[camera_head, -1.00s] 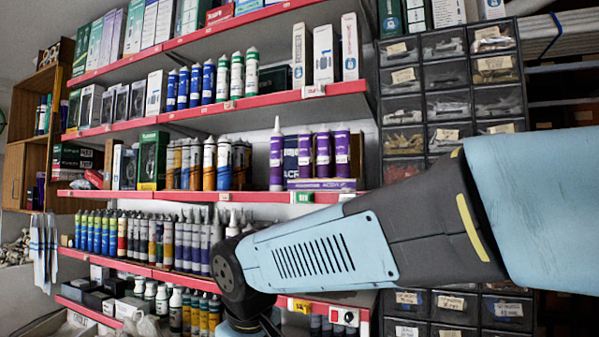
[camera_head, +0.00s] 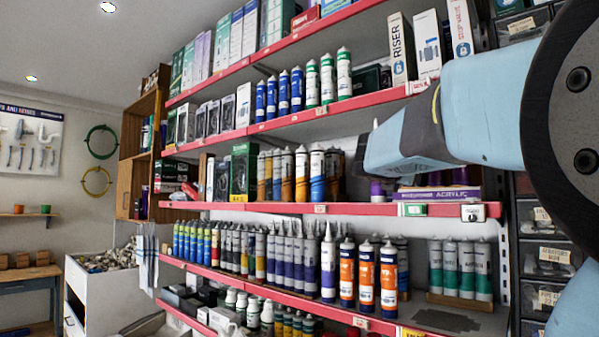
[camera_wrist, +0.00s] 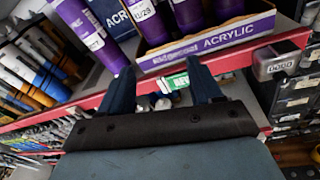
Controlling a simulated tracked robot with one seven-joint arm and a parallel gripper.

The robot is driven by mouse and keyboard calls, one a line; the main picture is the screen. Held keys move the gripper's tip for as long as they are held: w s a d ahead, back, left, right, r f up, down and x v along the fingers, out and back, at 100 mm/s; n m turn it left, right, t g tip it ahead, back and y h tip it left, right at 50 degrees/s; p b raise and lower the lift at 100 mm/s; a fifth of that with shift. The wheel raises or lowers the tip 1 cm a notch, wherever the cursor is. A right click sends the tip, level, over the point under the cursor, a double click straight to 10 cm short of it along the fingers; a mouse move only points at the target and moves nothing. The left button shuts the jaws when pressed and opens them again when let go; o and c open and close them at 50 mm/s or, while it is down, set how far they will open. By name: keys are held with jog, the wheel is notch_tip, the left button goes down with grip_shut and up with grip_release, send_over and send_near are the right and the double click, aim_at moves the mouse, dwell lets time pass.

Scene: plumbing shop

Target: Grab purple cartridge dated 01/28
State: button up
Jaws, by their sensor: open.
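In the wrist view several purple cartridges stand on the red-edged shelf at the top.
A red shelf edge (camera_wrist: 245,60) with a green tag (camera_wrist: 176,80) lies close ahead of my fingers. Blue and orange cartridges (camera_wrist: 30,70) stand to the left. Drawers (camera_head: 545,255) are at the right. Several orange-and-blue cartridges (camera_head: 366,275) stand on the shelf below.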

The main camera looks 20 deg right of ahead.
jog(key=w+d+r+n, duration=0.1)
jog(key=w+d, duration=0.1)
jog(key=w+d+r+n, duration=0.1)
jog(key=w+d, duration=0.1)
jog(key=d, duration=0.1)
jog(key=w+d+r+n+h, duration=0.1)
jog(key=w+d, duration=0.1)
jog(key=shift+d+r, duration=0.2)
jog(key=shift+d, duration=0.1)
jog(key=shift+t, duration=0.3)
jog(key=shift+x, duration=3.05)
jog(key=shift+w+a, duration=0.1)
jog(key=shift+w, duration=0.05)
jog(key=c, duration=1.1)
